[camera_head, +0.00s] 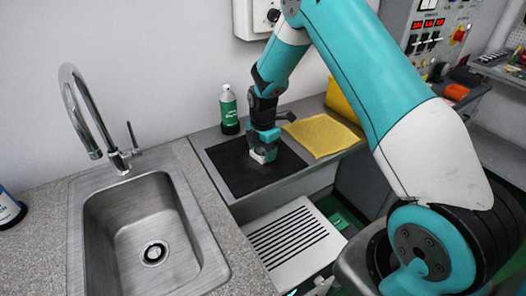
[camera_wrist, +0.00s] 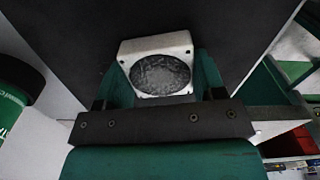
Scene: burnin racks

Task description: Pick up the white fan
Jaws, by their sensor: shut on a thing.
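The white fan (camera_wrist: 158,46) is a small square white frame with a grey round middle, seen in the wrist view between the two green fingers. It also shows as a small white piece in the head view (camera_head: 262,155), partly hidden by my gripper. My gripper (camera_head: 264,148) points down over the black mat (camera_head: 236,168) and is shut on the fan, with one finger on each side of it. I cannot tell whether the fan touches the mat or is just above it.
A green bottle (camera_head: 229,108) stands behind the mat to the left. A yellow cloth (camera_head: 322,135) lies to the right. A steel sink (camera_head: 150,235) with a tall faucet (camera_head: 95,125) is on the left. A white slotted panel (camera_head: 293,240) is below the mat's front edge.

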